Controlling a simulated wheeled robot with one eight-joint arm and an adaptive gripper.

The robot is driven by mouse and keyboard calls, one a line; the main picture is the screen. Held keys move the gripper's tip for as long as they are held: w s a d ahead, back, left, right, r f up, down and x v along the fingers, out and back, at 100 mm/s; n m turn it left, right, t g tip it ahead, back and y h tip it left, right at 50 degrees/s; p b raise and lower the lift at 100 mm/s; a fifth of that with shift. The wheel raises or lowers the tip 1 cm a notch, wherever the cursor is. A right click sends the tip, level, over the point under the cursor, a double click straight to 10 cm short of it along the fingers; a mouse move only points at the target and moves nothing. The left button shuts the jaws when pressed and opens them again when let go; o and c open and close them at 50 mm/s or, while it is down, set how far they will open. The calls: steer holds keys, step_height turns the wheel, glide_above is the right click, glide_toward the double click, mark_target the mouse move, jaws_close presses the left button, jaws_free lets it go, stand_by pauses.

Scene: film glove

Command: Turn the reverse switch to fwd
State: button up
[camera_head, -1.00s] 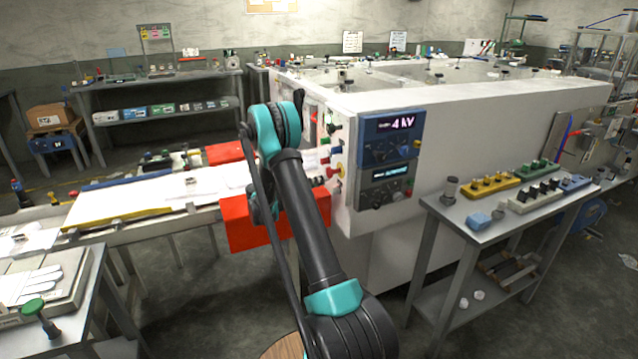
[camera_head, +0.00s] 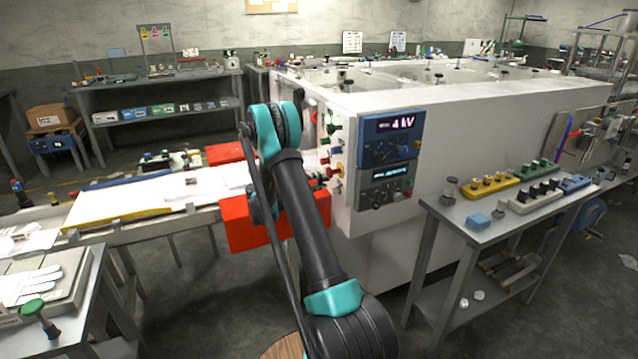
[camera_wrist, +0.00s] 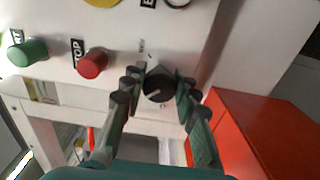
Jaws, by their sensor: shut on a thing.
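The reverse switch looks like a small black rotary knob (camera_wrist: 159,84) with a light pointer line, on the white panel in the wrist view. The label above the knob is too small to read. In the head view my arm hides the knob and my gripper.
A green button (camera_wrist: 28,52) and a red button (camera_wrist: 92,63) sit left of the knob on the panel. A red box (camera_wrist: 262,130) lies to the right. In the head view, a metal table (camera_head: 470,225) with small switch boxes stands right of the white machine (camera_head: 480,120).

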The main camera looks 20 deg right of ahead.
stand_by(0.3)
steer(key=o, duration=1.2)
steer(key=shift+c, duration=0.2)
steer(key=shift+a, duration=0.15)
steer(key=a, duration=1.1)
steer(key=shift+s+a, duration=0.2)
steer(key=shift+a, duration=0.2)
